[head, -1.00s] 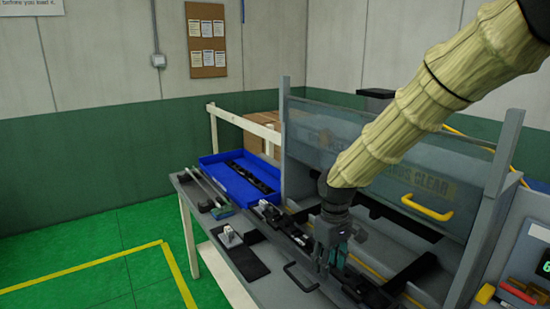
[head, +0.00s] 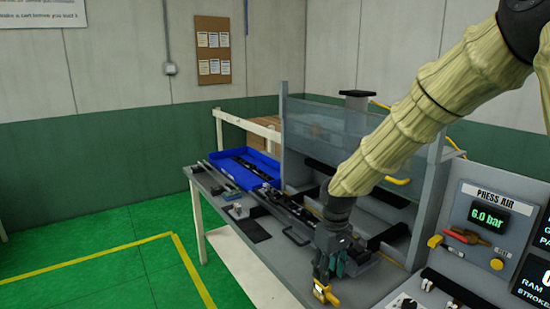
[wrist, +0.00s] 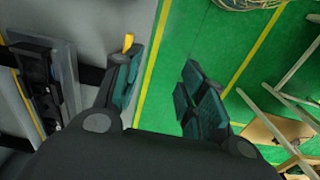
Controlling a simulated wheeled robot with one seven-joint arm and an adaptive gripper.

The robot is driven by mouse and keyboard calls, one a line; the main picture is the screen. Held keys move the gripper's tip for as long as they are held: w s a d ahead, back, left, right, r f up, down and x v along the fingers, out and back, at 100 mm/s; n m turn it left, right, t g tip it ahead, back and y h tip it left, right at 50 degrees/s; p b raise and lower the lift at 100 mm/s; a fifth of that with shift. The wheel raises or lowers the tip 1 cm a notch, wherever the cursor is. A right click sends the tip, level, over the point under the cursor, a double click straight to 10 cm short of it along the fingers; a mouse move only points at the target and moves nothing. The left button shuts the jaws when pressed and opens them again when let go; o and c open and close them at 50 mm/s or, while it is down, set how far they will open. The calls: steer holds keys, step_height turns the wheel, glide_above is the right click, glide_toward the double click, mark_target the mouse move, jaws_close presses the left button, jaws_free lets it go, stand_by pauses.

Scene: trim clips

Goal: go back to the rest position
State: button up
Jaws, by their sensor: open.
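My gripper (head: 328,270) hangs at the front edge of the grey bench, fingers pointing down. In the wrist view its teal-padded fingers (wrist: 160,88) stand wide apart with nothing between them. Green floor shows through the gap. A dark clip strip or rail (wrist: 40,85) lies on the bench to the left of the fingers in that view. A small yellow item (head: 325,293) shows at the fingertips in the head view; in the wrist view it is partly hidden behind the left finger, and I cannot tell whether they touch.
A blue tray (head: 228,166) with dark strips stands at the bench's far end. A dark pad with a small fixture (head: 238,212) lies nearby. A clear guard (head: 325,130) rises behind the bench. The press air panel (head: 488,215) stands at right. Floor at left is clear.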

step_height(320, 180, down, 8)
steer(key=w+r, duration=0.1)
steer(key=s+f+m+y+b, duration=0.1)
steer(key=s+f+m, duration=0.1)
steer(key=s+f, duration=0.65)
steer(key=s+f+m+y+b, duration=0.1)
steer(key=s+f, duration=0.3)
steer(key=f, duration=0.9)
steer(key=s+d+f+m, duration=0.1)
steer(key=s+f, duration=0.3)
steer(key=s, duration=0.4)
steer(key=s+d+f+m+h, duration=0.1)
steer(key=s+d+f, duration=0.3)
steer(key=s, duration=0.4)
steer(key=s+d+f+m+h+b, duration=0.1)
steer(key=s+d+f+m, duration=0.1)
steer(key=s+f, duration=0.3)
steer(key=s+d, duration=0.1)
steer(key=s, duration=0.3)
steer(key=shift+d+f, duration=0.25)
steer(key=shift+f, duration=0.05)
